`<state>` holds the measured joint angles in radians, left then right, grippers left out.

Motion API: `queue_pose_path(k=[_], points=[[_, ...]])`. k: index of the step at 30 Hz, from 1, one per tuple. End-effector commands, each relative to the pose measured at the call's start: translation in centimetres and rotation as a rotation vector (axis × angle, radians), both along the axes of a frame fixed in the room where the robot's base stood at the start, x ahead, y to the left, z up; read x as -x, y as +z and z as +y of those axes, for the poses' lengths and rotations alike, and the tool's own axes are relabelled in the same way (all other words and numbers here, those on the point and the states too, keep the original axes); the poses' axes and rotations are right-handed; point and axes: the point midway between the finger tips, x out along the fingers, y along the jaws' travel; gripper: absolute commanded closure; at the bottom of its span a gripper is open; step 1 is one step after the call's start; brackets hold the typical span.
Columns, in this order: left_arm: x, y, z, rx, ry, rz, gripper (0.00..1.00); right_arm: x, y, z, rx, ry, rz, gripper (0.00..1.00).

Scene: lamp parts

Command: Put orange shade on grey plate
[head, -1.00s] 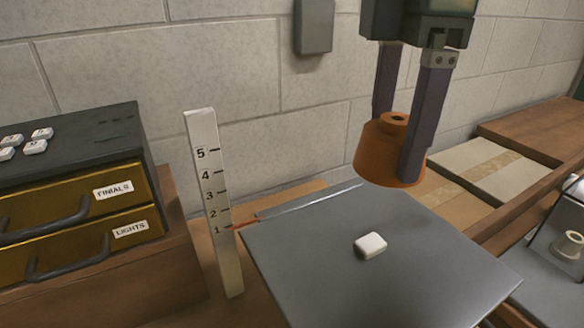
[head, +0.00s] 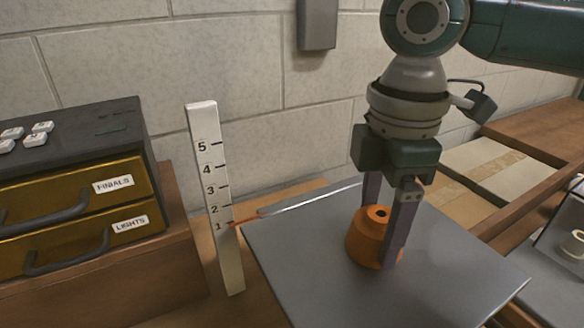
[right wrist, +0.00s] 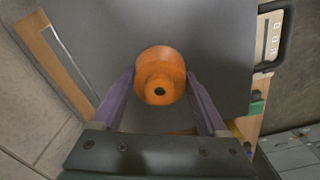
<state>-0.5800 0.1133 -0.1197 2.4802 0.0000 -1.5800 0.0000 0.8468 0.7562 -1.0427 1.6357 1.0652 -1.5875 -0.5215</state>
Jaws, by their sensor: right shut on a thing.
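The orange shade (head: 366,242), a stepped cone with a hole in its narrow top, is upright over the middle of the grey plate (head: 290,255). My right gripper (head: 378,235) is shut on it, one purple finger on each side. The shade's wide bottom is at or very close to the plate; I cannot tell whether it touches. In the right wrist view the shade (right wrist: 160,75) sits between the fingertips, with the grey plate (right wrist: 215,40) behind it. The small white block seen on the plate earlier is hidden now. My left gripper is not in view.
A white numbered post (head: 216,190) with a reddish pointer stands left of the plate. A drawer cabinet (head: 75,190) labelled FINIALS and LIGHTS is at the left. A cardboard box (head: 500,170) lies at the right. The block wall (head: 250,60) is behind.

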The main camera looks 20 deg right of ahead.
Motion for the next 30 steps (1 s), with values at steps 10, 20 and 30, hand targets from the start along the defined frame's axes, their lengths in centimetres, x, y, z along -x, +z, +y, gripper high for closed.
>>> queue_pose_path(k=[10,20,30], points=[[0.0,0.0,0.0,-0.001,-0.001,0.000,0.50,0.0,-0.2,0.0,0.000,0.000,0.001,0.00],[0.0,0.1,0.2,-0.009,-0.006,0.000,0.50,-0.1,0.6,0.0,-0.001,0.001,-0.003,0.00],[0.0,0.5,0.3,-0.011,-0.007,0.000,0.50,-0.1,7.8,0.0,-0.001,0.001,-0.006,0.00]])
